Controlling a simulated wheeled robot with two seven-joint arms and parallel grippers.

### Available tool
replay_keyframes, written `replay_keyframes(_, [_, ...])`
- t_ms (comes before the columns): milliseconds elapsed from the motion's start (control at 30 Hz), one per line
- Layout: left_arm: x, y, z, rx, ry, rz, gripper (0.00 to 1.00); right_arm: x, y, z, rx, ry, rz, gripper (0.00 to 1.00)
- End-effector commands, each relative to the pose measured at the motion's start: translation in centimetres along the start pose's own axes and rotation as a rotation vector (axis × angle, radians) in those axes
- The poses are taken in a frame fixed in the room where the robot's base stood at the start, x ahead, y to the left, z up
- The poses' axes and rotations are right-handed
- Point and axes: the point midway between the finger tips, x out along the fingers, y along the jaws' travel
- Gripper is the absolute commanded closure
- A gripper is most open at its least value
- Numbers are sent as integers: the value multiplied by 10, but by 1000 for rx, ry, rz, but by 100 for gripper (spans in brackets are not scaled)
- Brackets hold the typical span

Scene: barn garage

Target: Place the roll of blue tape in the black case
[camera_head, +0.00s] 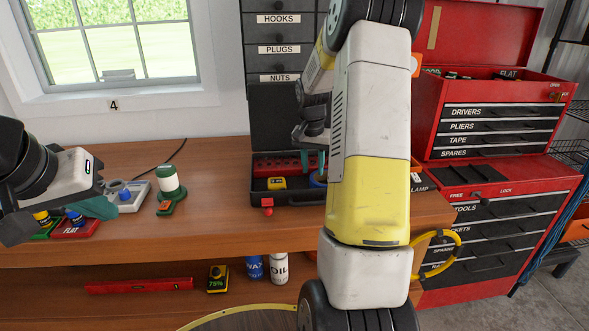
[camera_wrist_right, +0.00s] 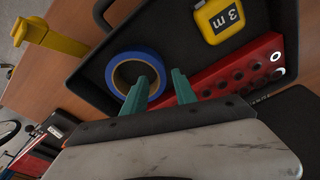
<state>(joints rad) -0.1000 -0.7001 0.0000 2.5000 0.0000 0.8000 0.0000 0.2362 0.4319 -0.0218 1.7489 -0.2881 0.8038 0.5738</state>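The open black case (camera_head: 297,198) stands on the bench, its lid raised against the wall. The roll of blue tape (camera_head: 317,179) is inside it at the right end, partly hidden by my right arm. In the right wrist view the tape (camera_wrist_right: 117,80) lies in the case tray (camera_wrist_right: 182,40). My right gripper (camera_wrist_right: 160,82) is open over it, one fingertip over the ring's hole and the other beyond its outer edge. In the head view this gripper (camera_head: 311,160) is largely hidden. My left gripper (camera_head: 100,206) is over the left of the bench; its opening is unclear.
The case also holds a yellow tape measure (camera_head: 277,183) and a red holed block (camera_head: 285,166). Small parts sit near my left gripper. A red tool chest (camera_head: 500,130) stands right. Bench between spool and case is clear.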

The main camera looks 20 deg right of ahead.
Motion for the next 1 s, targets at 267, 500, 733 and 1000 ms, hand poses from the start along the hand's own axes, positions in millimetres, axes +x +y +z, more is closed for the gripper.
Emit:
replay_keyframes(267, [0,0,0,0,0,0,100,-59,0,-1,-1,3,-2,66])
replay_keyframes(500, [0,0,0,0,0,0,100,-83,-1,2,-6,4,-5,66])
replay_keyframes(733, [0,0,0,0,0,0,100,-146,-9,60,-140,64,-102,66])
replay_keyframes(1000, [0,0,0,0,0,0,100,-212,-4,191,-420,197,-278,66])
